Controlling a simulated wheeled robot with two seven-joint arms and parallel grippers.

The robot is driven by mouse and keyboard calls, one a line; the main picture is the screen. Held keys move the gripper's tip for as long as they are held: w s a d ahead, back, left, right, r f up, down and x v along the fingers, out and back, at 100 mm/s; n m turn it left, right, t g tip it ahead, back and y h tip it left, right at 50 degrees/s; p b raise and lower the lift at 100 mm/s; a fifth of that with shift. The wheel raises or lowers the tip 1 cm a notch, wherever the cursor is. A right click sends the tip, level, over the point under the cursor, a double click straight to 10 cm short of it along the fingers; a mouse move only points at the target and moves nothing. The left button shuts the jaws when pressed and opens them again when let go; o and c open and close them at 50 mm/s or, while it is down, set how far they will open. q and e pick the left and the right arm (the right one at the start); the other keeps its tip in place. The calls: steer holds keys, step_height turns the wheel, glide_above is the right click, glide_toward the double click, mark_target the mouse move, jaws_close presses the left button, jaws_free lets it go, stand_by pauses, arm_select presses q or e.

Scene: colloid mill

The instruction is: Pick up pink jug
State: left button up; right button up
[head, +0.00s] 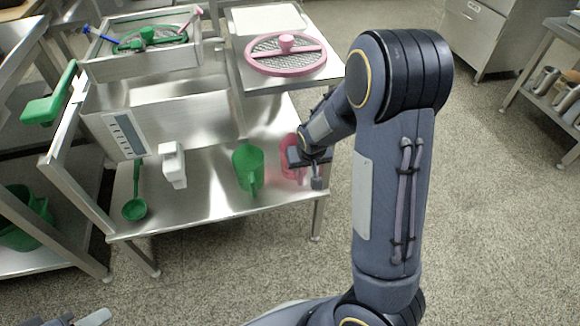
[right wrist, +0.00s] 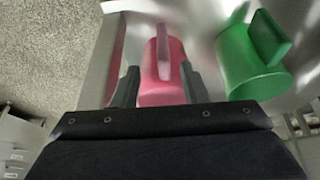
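The pink jug (head: 288,158) stands on the lower steel shelf, partly hidden by my right gripper (head: 306,168). In the right wrist view the jug (right wrist: 163,88) lies between the two dark fingers of the right gripper (right wrist: 159,70), its handle upward in the picture. The fingers are apart, one on each side of the jug. A gap shows on the left side; I cannot tell whether the right finger touches. A part of my left gripper (head: 85,319) shows at the bottom left edge, too cut off to read.
A green jug (head: 248,167) stands close beside the pink one; it also shows in the right wrist view (right wrist: 255,60). A green ladle (head: 135,207) and a white-handled item (head: 173,165) are farther left. A pink-rimmed sieve (head: 286,54) sits on the surface above.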

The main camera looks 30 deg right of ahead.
mark_target(300, 173)
steer(key=b+x, duration=0.1)
steer(key=x, duration=0.2)
steer(key=b+x, duration=0.1)
steer(key=x, duration=0.1)
steer(key=b+x, duration=0.2)
steer(key=shift+w+a+f, duration=0.15)
steer(key=shift+w+f, duration=0.1)
steer(key=shift+f, duration=0.1)
steer(key=shift+r, duration=0.1)
jaws_close()
